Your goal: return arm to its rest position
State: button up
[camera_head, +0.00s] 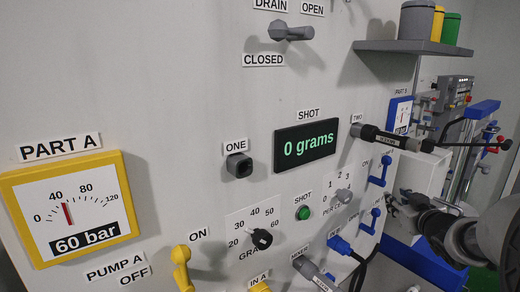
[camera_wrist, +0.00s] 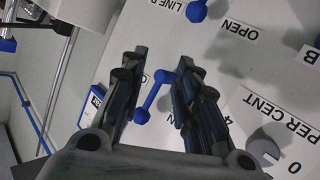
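My gripper (camera_head: 396,206) is at the right of the head view, in front of the panel beside the blue levers. In the wrist view my gripper (camera_wrist: 158,68) has its two dark fingers apart, with a clear gap between them. A blue lever (camera_wrist: 150,98) shows through this gap, against the panel. The fingers do not appear to close on it, but its distance is hard to tell. Part of my arm fills the lower right of the head view.
The panel carries a yellow gauge (camera_head: 70,208), a display (camera_head: 305,143) reading 0 grams, a green button (camera_head: 303,213), a drain handle (camera_head: 291,31) and blue levers (camera_head: 380,171). A grey shelf (camera_head: 412,47) juts out above. A black-and-grey nozzle (camera_head: 388,137) sticks out above my gripper.

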jog(key=s+a+r+m+g+h, duration=0.1)
jog(key=s+a+g, duration=0.1)
jog(key=s+a, duration=0.4)
jog(key=s+a+r+m+g+h, duration=0.1)
jog(key=s+a+m+g, duration=0.15)
jog(key=s, duration=0.55)
jog(key=s+a+f+g+y, duration=0.1)
jog(key=s+a+f+g, duration=0.1)
jog(key=s+a, duration=0.3)
jog(key=s+a+f+n+g+y, duration=0.1)
jog(key=s+a, duration=0.4)
jog(key=s, duration=0.6)
jog(key=s+a+f+g+y, duration=0.1)
jog(key=s+a+f+g, duration=0.2)
jog(key=s+a+f, duration=0.2)
jog(key=s, duration=0.3)
jog(key=shift+s+a+f+y, duration=0.15)
jog(key=shift+s+f+y, duration=0.05)
jog(key=shift+y, duration=0.1)
